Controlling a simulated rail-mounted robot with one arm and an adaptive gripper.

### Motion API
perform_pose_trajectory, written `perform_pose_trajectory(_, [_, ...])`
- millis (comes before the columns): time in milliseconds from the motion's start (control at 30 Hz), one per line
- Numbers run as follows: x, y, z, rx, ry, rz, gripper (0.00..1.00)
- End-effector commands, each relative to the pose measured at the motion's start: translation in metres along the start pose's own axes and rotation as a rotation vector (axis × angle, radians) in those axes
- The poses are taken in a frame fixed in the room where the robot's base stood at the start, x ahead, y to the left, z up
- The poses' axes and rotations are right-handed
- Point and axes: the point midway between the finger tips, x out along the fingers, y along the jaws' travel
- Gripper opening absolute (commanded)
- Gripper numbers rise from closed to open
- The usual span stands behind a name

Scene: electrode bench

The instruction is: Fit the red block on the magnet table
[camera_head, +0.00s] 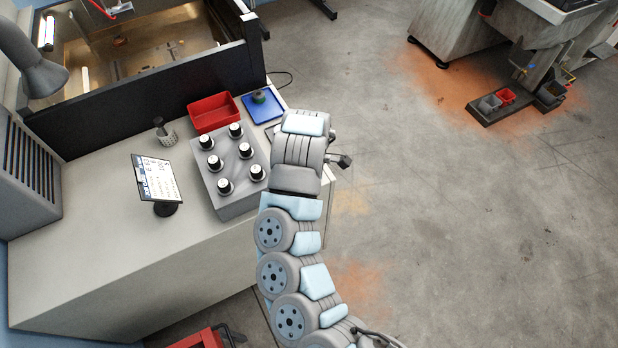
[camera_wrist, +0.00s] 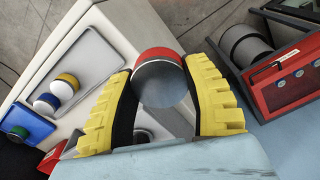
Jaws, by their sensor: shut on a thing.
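A round piece with a red rim and a grey metal face (camera_wrist: 158,84) is between the yellow fingers of my gripper (camera_wrist: 160,70) in the wrist view. It is the only loose red piece I see, held clear of the bench edge. The fingers are shut on its two sides. In the head view my arm hides the gripper and the piece. I cannot tell for sure which surface is the magnet table. A grey tray (camera_wrist: 92,52) in the wrist view holds a yellow-topped piece (camera_wrist: 67,80) and a blue-topped piece (camera_wrist: 47,103).
A blue tray (camera_head: 272,113) with a green piece (camera_head: 259,97) and a red bin (camera_head: 210,107) stand on the bench. A red box (camera_wrist: 285,88) is right in the wrist view.

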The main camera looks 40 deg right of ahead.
Motion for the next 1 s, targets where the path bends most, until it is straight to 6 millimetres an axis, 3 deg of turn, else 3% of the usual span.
perform_pose_trajectory(1000, [-0.093, 0.003, 0.0, 0.002, -0.001, 0.002, 0.09])
